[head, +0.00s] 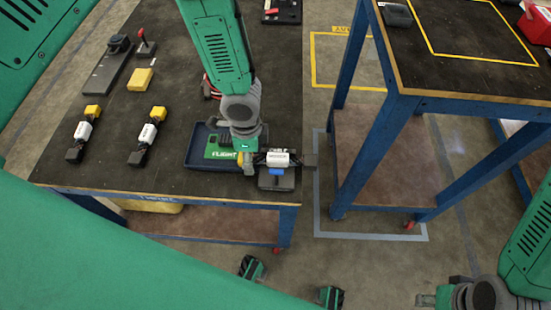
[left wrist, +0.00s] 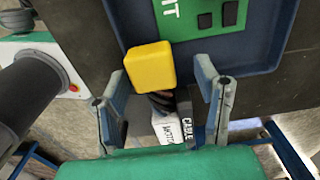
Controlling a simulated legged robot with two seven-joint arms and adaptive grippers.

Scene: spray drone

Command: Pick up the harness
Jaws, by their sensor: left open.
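A harness with a yellow end, dark wires and a white label (head: 278,158) lies at the right front edge of the near table, beside the blue tray. In the left wrist view, its yellow end (left wrist: 149,66) and white label reading MOTOR CABLE show near the tray. My left gripper (left wrist: 161,73) is open, its fingers on either side of the harness with gaps visible. In the head view, my left arm reaches down over the tray, and its fingers are hard to make out. My right gripper (head: 428,299) is low at the right, away from the harness, and its jaws are unclear.
The blue tray (head: 193,160) holds a green part marked FLIGHT. Two similar harnesses (head: 82,131) (head: 148,134) and a yellow block (head: 140,79) lie to the left. A second blue-legged table (head: 470,95) stands right, across a floor gap.

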